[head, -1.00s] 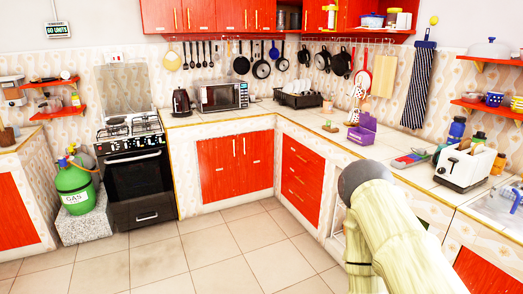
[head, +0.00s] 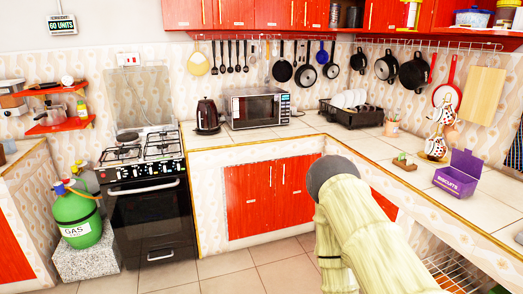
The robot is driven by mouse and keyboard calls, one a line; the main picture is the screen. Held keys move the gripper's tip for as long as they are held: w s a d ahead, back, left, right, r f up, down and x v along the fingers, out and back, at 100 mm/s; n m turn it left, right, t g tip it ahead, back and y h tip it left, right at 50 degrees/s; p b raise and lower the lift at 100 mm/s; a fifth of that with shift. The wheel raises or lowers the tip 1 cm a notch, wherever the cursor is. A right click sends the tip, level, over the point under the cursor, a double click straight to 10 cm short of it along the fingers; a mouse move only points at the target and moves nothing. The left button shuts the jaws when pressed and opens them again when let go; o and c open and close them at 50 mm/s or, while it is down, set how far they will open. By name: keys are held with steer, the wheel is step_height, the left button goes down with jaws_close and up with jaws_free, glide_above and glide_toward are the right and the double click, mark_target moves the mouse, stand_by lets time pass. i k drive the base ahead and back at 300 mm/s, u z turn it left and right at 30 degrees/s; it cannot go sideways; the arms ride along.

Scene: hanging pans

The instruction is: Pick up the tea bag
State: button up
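I cannot make out a tea bag anywhere in the head view. A purple open box (head: 459,174) with lettering on its front stands on the right counter (head: 445,200); its inside is not visible. A small wooden piece with something green on it (head: 404,162) lies to its left. My arm (head: 357,230) rises from the lower right, and its dark rounded part overlaps the view of the counter front. My gripper's fingers are not in view.
A white and red patterned stand or figure (head: 437,135) is behind the purple box. A dish rack (head: 350,114), microwave (head: 258,108) and kettle (head: 207,115) stand farther back. Stove (head: 145,195) and green gas cylinder (head: 76,217) are at left. Tiled floor shows in front.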

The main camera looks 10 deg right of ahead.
mark_target(410, 160)
steer(key=z, duration=0.3)
steer(key=i, duration=1.75)
steer(key=z, duration=0.45)
